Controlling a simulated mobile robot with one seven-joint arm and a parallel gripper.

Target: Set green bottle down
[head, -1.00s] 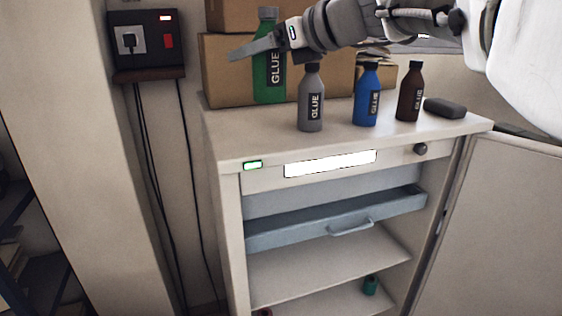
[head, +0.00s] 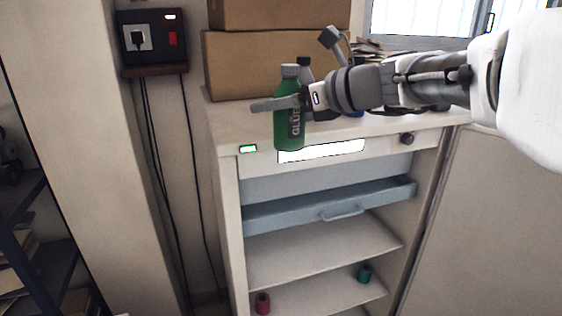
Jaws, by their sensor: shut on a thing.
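The green bottle (head: 287,128), with a grey cap and a dark GLUE label, is upright in front of the cabinet top's front edge area. My gripper (head: 284,104) is shut on it just below the cap, reaching in from the right. The bottle's base overlaps the front edge of the cabinet top (head: 236,128) in the picture; whether it touches the surface I cannot tell. The grey bottle (head: 306,70) stands behind it, mostly hidden. My arm hides most of the blue and brown bottles.
Cardboard boxes (head: 262,66) stand at the back of the cabinet top. The left front of the top is bare. Below are an open blue-grey drawer (head: 290,212) and shelves with a teal spool (head: 364,273) and a red spool (head: 263,303). A cabinet door stands open at right.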

